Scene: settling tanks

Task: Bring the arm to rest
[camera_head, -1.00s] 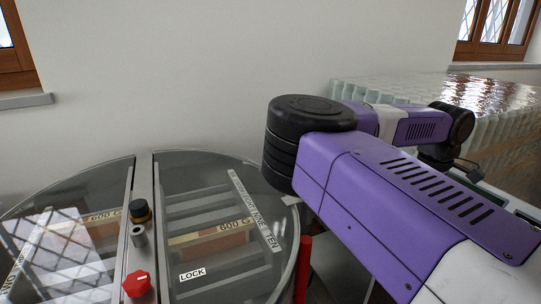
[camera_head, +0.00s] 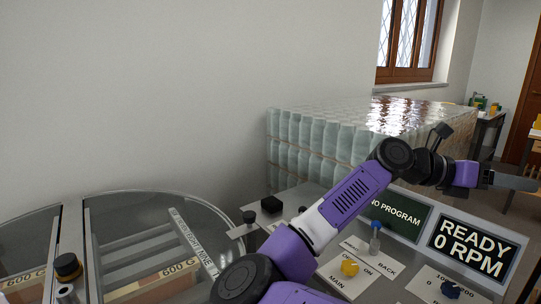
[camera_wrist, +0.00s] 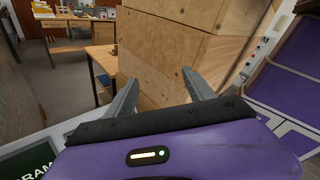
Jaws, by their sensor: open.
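My purple arm reaches from the bottom of the head view out to the right, over a control panel. My gripper (camera_head: 512,181) is at the far right of that view, raised beyond the panel's displays. In the wrist view my gripper (camera_wrist: 158,98) shows two grey fingers spread apart with nothing between them. Behind the fingers stands a stack of plywood-sided boxes (camera_wrist: 160,55); I cannot tell the exact gap to it.
A round glass-lidded tank (camera_head: 150,240) is at left. Wrapped bottles (camera_head: 315,140) stand behind. A wooden table (camera_wrist: 104,60) shows in the wrist view.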

